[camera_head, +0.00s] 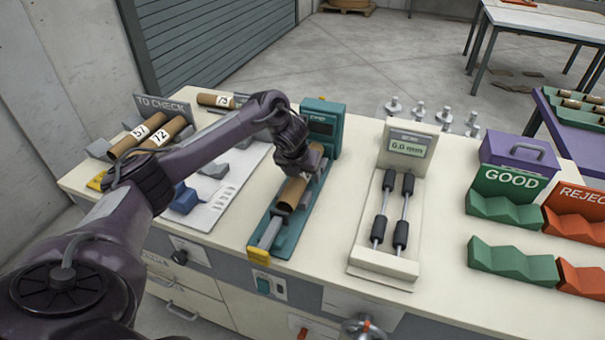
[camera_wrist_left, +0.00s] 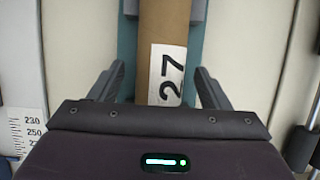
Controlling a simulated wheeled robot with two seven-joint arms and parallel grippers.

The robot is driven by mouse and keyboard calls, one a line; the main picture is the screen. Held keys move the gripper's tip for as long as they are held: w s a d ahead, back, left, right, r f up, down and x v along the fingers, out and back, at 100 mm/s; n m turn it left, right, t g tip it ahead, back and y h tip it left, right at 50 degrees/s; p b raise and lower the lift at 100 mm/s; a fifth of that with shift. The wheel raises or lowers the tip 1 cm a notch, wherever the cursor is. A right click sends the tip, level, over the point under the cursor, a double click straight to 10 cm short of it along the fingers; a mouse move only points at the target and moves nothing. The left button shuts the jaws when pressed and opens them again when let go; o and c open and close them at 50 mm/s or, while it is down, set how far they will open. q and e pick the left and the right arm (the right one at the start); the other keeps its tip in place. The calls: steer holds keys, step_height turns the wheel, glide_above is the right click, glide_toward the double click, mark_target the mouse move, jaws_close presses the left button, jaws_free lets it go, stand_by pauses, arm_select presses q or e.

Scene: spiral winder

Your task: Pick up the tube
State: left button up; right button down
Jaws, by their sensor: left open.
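A brown cardboard tube (camera_head: 291,193) lies in a long teal measuring fixture (camera_head: 310,217) with a display at its far end. In the left wrist view the tube (camera_wrist_left: 165,24) carries a white label reading 27. My left gripper (camera_head: 298,170) is over the tube, and my wrist hides part of its length. In the left wrist view my left gripper (camera_wrist_left: 160,72) is open, with one finger on each side of the tube and gaps visible beside it. My right gripper is not in view.
Tubes labelled 57 (camera_head: 133,138) and 72 (camera_head: 164,134) lie in the TO CHECK rack at left, with 73 (camera_head: 215,100) behind. A roller gauge (camera_head: 395,210) stands right of the fixture. Empty green GOOD cradles (camera_head: 513,262) and red REJECT cradles (camera_head: 585,281) are farther right.

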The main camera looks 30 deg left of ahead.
arm_select(q)
steer(key=shift+f, duration=0.2)
steer(key=c, duration=1.1)
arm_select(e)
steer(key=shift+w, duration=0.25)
arm_select(q)
steer(key=shift+s+r+b, duration=0.1)
steer(key=shift+r+b, duration=0.25)
steer(key=shift+b, duration=0.1)
steer(key=r, duration=0.6)
steer(key=shift+s+r, duration=0.25)
steer(key=shift+s, duration=0.15)
steer(key=s+d, duration=0.1)
steer(key=s, duration=0.4)
steer(key=s+d, duration=0.2)
steer(key=s, duration=0.4)
steer(key=s+d, duration=0.1)
steer(key=s, duration=0.5)
steer(key=shift+s+d+f, duration=0.1)
steer(key=shift+s+d, duration=0.05)
steer(key=shift+s, duration=0.05)
steer(key=shift+s+d+r, duration=0.1)
steer(key=shift+s+d, duration=0.05)
steer(key=shift+s, duration=0.35)
steer(key=shift+s+d+r, duration=0.1)
steer(key=shift+s, duration=0.35)
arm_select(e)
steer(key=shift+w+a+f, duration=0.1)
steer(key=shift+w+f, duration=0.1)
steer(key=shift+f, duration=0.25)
